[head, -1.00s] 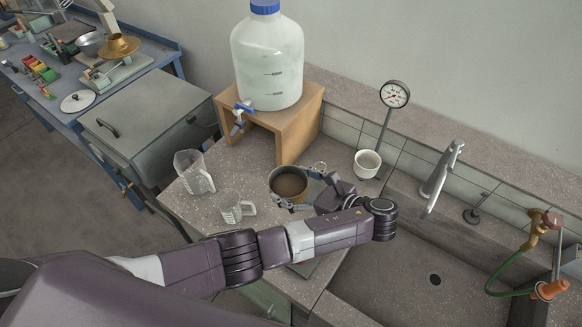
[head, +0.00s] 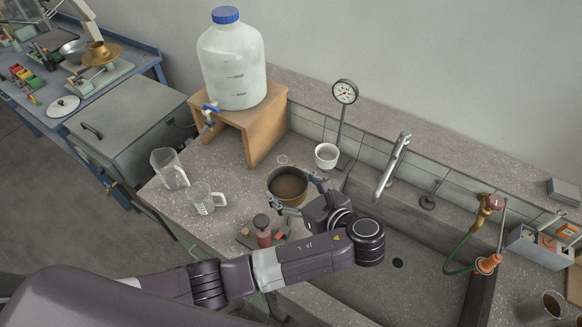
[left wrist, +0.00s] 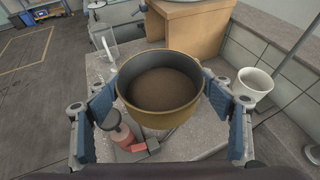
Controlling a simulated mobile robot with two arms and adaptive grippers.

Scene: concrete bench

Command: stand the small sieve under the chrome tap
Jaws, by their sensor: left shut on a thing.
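The small sieve (head: 287,187), a round brass-coloured pan with a dark brown mesh floor, is between the fingers of my left gripper (head: 302,192). In the left wrist view the sieve (left wrist: 160,88) sits level, with a blue-padded finger on each side, and the gripper is shut on it. It appears to be above the bench, left of the sink. The chrome tap (head: 391,166) stands at the back edge of the sink, to the right of the sieve and apart from it. My right gripper is not in view.
A white cup (head: 326,157) and a gauge on a stand (head: 345,92) are behind the sieve. Two clear jugs (head: 170,168) stand at the left. A red-bodied object (head: 263,232) is near my arm. The sink (head: 350,285) looks empty; a green hose (head: 459,264) is at its right.

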